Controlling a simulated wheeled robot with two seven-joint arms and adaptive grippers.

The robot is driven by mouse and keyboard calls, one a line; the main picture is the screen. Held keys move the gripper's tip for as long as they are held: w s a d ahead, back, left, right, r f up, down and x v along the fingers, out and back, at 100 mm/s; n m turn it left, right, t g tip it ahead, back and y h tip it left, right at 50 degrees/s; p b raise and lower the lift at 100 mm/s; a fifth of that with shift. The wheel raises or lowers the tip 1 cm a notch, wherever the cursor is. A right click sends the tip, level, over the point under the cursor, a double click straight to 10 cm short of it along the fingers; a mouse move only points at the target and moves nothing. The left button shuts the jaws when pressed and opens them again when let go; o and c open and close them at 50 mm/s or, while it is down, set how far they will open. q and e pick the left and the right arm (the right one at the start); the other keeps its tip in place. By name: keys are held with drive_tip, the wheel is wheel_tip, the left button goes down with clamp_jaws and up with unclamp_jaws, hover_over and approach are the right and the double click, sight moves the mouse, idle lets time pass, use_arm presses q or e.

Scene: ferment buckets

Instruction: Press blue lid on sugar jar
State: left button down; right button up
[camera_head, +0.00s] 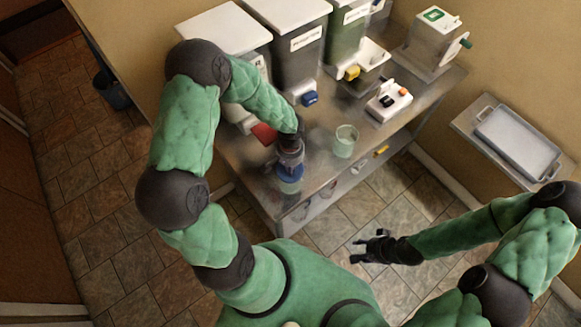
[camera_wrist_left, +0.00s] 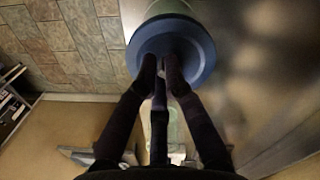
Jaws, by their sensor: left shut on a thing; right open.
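The blue lid (camera_head: 290,173) is level over a pale jar (camera_head: 289,187) near the front edge of the metal table. My left gripper (camera_head: 290,160) points down from above and is shut on the lid's top. In the left wrist view, the fingertips (camera_wrist_left: 161,64) meet at the middle of the round blue lid (camera_wrist_left: 202,48), and a strip of the pale jar (camera_wrist_left: 168,7) shows past its rim. I cannot tell whether the lid is fully seated. My right gripper (camera_head: 368,250) is open and empty, off the table over the floor.
An open clear jar (camera_head: 344,142) stands right of the lid. A white box with buttons (camera_head: 389,101) is behind it. A red object (camera_head: 264,134) lies left of my gripper. Large bins (camera_head: 297,45) line the back. A grey tray (camera_head: 517,144) sits on a side shelf.

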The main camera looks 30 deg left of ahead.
idle(0.4)
use_arm(q)
drive_tip(key=c, duration=0.8)
unclamp_jaws()
drive_tip(key=shift+r, duration=0.1)
drive_tip(key=shift+r+p, duration=2.25)
drive_tip(key=shift+r, duration=1.2)
clamp_jaws()
drive_tip(key=shift+f, duration=0.25)
drive_tip(key=shift+f+b, duration=0.3)
drive_tip(key=shift+b, duration=0.3)
